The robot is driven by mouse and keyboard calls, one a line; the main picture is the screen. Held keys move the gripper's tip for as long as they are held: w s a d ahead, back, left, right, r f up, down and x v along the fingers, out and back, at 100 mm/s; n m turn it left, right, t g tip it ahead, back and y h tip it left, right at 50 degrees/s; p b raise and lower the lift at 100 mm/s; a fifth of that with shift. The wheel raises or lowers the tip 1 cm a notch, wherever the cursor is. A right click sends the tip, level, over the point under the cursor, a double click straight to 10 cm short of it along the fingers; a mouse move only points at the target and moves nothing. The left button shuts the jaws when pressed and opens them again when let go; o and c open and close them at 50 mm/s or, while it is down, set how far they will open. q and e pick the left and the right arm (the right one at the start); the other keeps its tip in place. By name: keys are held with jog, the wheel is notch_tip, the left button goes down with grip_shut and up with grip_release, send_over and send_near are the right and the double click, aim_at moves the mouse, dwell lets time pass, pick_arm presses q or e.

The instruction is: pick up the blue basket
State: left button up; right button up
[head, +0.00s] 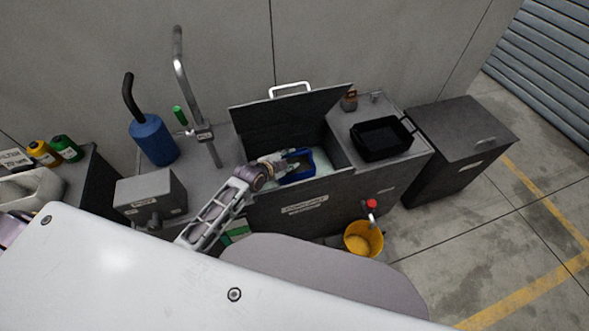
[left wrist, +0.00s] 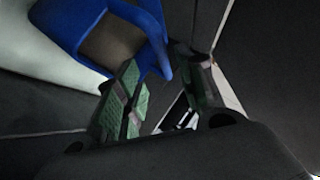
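The blue basket (head: 298,178) sits inside the open dark sink tub (head: 262,205) in the middle of the counter. My left gripper (head: 290,162) reaches into the tub over the basket. In the left wrist view the left gripper (left wrist: 160,68) has its two green-padded fingers apart. A corner of the basket's blue rim (left wrist: 148,24) lies at the fingertips, partly between them. I cannot tell whether either finger touches it. The basket's inside looks brownish. My right gripper is not in view.
The tub's raised lid (head: 290,115) stands behind the basket. A black tray (head: 382,138) is on the counter to the right, and a blue canister (head: 153,140) and tall faucet (head: 182,80) are to the left. A yellow bucket (head: 363,238) stands in front.

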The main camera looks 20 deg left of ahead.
aim_at(295, 154)
pick_arm(q)
jog(key=shift+w, duration=0.1)
dwell(0.3)
jog(key=shift+x, duration=2.5)
jog(key=shift+w+a+r, duration=0.1)
jog(key=shift+a, duration=0.05)
grip_shut()
